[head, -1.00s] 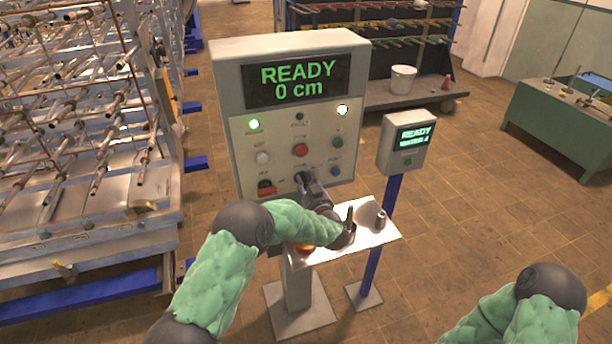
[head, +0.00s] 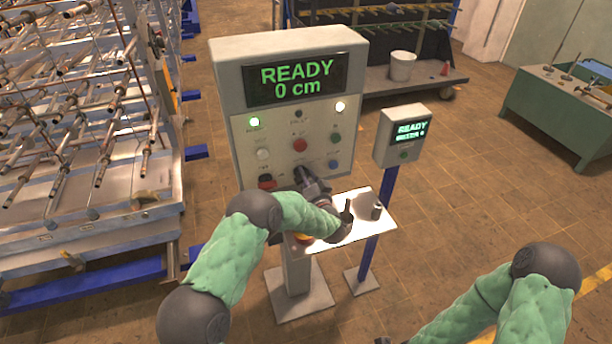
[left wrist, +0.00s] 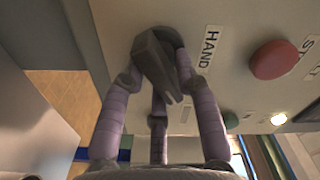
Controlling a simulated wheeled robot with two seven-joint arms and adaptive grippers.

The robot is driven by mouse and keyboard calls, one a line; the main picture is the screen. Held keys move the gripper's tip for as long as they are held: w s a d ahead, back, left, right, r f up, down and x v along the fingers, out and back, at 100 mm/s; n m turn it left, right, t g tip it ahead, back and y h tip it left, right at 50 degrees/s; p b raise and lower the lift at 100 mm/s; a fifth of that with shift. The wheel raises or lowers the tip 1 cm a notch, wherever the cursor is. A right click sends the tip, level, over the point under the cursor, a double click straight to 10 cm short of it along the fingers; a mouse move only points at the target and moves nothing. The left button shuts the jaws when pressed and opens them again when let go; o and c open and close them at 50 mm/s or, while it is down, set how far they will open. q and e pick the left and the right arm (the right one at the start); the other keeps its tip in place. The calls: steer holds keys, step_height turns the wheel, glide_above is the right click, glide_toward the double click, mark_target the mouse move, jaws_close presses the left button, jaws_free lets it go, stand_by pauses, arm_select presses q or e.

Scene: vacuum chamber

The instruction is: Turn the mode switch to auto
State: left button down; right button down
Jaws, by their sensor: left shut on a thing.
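The mode switch is a dark grey knob with a long pointer-like grip on the panel's face; it shows in the left wrist view (left wrist: 158,68). A label reading HAND stands beside it. My left gripper (head: 306,177) is at the lower middle of the control box (head: 222,110); its fingers close around the knob. In the left wrist view the purple-grey fingers (left wrist: 160,75) stand on both sides of the knob. In the head view the gripper mostly hides the switch, and I cannot read its setting. My right arm shows at the lower right, its gripper out of view.
The display (head: 295,80) reads READY, 0 cm. A red button (head: 300,144) sits above the switch. A white shelf (head: 370,225) juts out below the panel, under my left forearm. A smaller display box (head: 402,140) stands right. A rack of rods (head: 90,150) stands left.

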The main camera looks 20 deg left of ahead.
stand_by(0.4)
arm_select(q)
steer(key=c, duration=1)
jaws_free()
steer(key=shift+c, duration=0.2)
steer(key=v, duration=1.2)
